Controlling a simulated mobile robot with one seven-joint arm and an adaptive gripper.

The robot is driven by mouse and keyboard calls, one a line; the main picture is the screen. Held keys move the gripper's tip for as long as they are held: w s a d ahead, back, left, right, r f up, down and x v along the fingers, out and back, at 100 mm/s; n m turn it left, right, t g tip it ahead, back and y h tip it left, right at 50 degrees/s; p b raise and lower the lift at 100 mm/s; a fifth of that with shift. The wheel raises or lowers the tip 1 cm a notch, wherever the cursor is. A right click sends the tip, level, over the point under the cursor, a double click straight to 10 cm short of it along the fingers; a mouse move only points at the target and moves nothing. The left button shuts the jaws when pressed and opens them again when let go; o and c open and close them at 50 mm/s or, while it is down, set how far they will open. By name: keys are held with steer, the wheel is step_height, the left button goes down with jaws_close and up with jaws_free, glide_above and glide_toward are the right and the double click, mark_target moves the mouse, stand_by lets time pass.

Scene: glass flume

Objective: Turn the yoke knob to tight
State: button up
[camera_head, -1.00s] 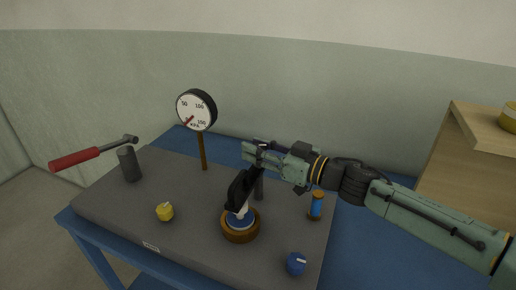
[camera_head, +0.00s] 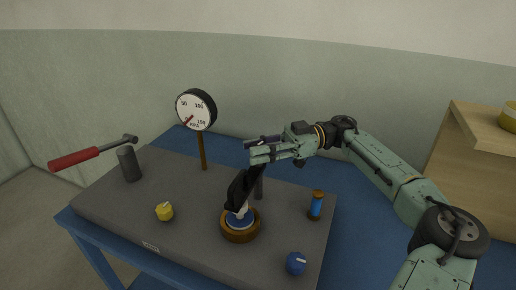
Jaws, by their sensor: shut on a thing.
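A dark yoke (camera_head: 240,190) leans up from a round wooden-brown base with a blue and white inside (camera_head: 240,228), on the grey bench top. A short dark post (camera_head: 259,187) stands just behind it. My gripper (camera_head: 258,152) is at the upper end of the yoke, coming in from the right. Its jaws are shut on what appears to be the yoke knob, which the fingers mostly hide. The knob's marking cannot be seen.
A pressure gauge (camera_head: 196,110) stands at the back left. A yellow knob (camera_head: 164,211), a blue knob (camera_head: 296,264) and a blue-and-brown vial (camera_head: 316,205) surround the base. A wooden cabinet (camera_head: 470,160) is at right.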

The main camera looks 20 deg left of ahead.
steer(key=shift+n+g+h, duration=1)
steer(key=shift+g+h, duration=0.1)
steer(key=shift+c, duration=0.2)
steer(key=o, duration=1.2)
steer(key=shift+r, duration=0.15)
step_height(320, 180, up, 10)
steer(key=shift+f, duration=0.1)
